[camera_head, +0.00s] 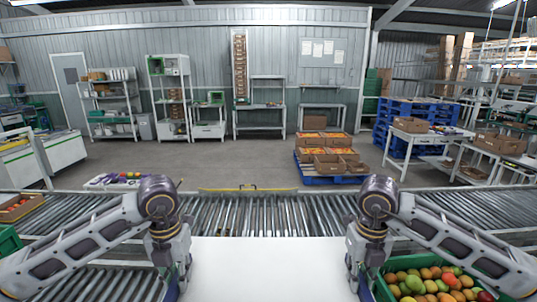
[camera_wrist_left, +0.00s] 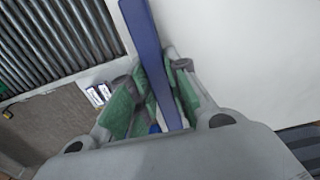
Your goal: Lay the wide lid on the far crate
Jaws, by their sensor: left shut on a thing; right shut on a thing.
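The wide lid (camera_head: 268,268) is a large flat white panel at the bottom middle of the head view, between my two grippers. A blue strip (camera_wrist_left: 150,50) runs along its edge in the left wrist view. My left gripper (camera_head: 178,280) is shut on this blue edge, and its green-padded fingers (camera_wrist_left: 155,100) lie on both sides of it. My right gripper (camera_head: 364,282) is shut at the lid's right edge. The lid looks about level and hides what is under it. I cannot make out which crate is the far crate; it may be hidden.
A roller conveyor (camera_head: 250,212) crosses behind the lid. A green crate (camera_head: 384,292) of mangoes stands right of my right gripper. Another green crate (camera_head: 8,242) is at the left edge. Beyond the conveyor are a blue pallet (camera_head: 335,180) with boxes and open floor.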

